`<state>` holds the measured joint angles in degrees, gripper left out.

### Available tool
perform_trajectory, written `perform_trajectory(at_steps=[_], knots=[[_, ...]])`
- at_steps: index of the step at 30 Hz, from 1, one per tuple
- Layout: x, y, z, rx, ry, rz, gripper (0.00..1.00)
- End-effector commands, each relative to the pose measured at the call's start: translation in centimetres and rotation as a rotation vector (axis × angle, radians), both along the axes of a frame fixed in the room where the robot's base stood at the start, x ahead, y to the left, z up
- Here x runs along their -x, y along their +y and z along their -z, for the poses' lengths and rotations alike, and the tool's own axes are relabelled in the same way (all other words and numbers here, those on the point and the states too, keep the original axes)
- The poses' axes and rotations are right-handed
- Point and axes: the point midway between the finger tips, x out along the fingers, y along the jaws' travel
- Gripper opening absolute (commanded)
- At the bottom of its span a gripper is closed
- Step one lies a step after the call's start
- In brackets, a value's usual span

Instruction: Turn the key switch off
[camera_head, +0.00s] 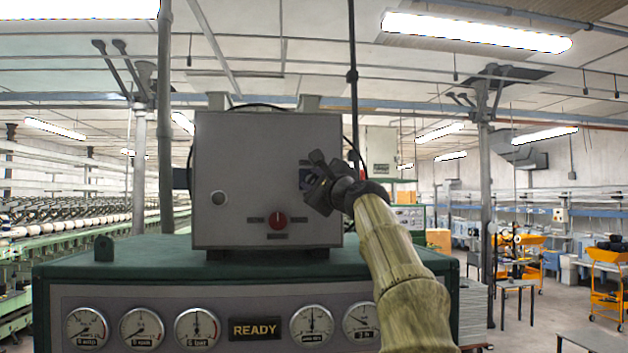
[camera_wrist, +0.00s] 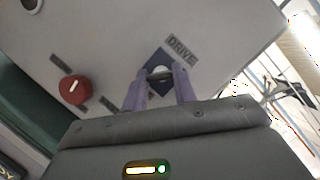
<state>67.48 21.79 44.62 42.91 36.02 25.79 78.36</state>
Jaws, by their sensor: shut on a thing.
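The key switch (camera_wrist: 160,71) sits on a dark blue plate on the front of a grey control box (camera_head: 245,165), under a label reading DRIVE. In the head view my gripper covers most of the switch, and only part of its blue plate (camera_head: 305,178) shows. My gripper (camera_wrist: 160,76) is at the switch, with its two fingers on either side of the key, shut on it. In the head view my gripper (camera_head: 318,185) is at the right side of the box front. The key's exact angle is hard to tell.
A red knob (camera_head: 277,221) with small labels is left of and below the switch. The box stands on a green cabinet (camera_head: 130,262) with several gauges and a READY sign (camera_head: 254,329).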

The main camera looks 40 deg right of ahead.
Motion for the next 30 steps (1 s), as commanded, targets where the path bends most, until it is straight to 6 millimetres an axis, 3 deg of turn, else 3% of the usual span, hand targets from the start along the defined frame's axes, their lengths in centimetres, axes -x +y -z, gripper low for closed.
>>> perform_trajectory(at_steps=[16,30], knots=[[0.1,-0.23,-0.54,0.413,0.255,0.001,0.04],[0.1,-0.25,-0.3,0.551,0.34,0.002,0.04]])
